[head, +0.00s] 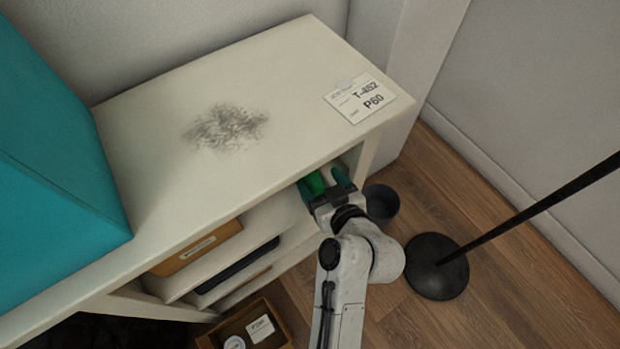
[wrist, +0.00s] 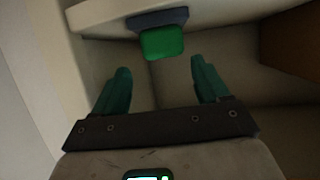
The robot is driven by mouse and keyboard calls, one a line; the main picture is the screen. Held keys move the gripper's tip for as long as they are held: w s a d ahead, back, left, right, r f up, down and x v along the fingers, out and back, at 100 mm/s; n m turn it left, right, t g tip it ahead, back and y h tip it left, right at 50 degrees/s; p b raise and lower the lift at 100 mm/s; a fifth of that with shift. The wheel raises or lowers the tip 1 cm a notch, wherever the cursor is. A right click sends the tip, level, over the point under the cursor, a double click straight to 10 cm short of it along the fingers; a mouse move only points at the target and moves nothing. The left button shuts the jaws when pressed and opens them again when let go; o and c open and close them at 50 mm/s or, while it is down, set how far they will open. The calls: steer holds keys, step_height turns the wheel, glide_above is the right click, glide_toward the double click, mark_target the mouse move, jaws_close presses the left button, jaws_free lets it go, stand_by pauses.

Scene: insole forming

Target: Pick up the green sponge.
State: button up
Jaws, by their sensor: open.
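The green sponge (wrist: 162,43) shows in the wrist view at the upper middle, inside the shelf unit, in front of a dark blue piece (wrist: 157,19). In the head view only a bit of the sponge (head: 315,183) shows under the unit's top edge. My gripper (wrist: 159,76) has two teal fingers spread apart, with nothing between them. The sponge lies just beyond the fingertips, roughly centred on the gap. In the head view my gripper (head: 327,184) reaches into the right end of the shelf unit, partly hidden by its top.
The cream shelf unit (head: 170,85) has its top board close above my gripper. A brown box (head: 197,247) is on a shelf to the left. A dark bin (head: 382,203) and a black stand base (head: 437,266) are on the floor at right. An open wooden tray (head: 214,334) is below.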

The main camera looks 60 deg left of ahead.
mark_target(311, 176)
steer(key=a, duration=0.1)
steer(key=a+f+b, duration=0.1)
steer(key=a+f, duration=0.1)
steer(key=shift+s+a+f+b, duration=0.2)
steer(key=shift+s+a+b, duration=0.05)
steer(key=shift+a+b, duration=0.15)
steer(key=shift+a, duration=0.35)
steer(key=c, duration=1)
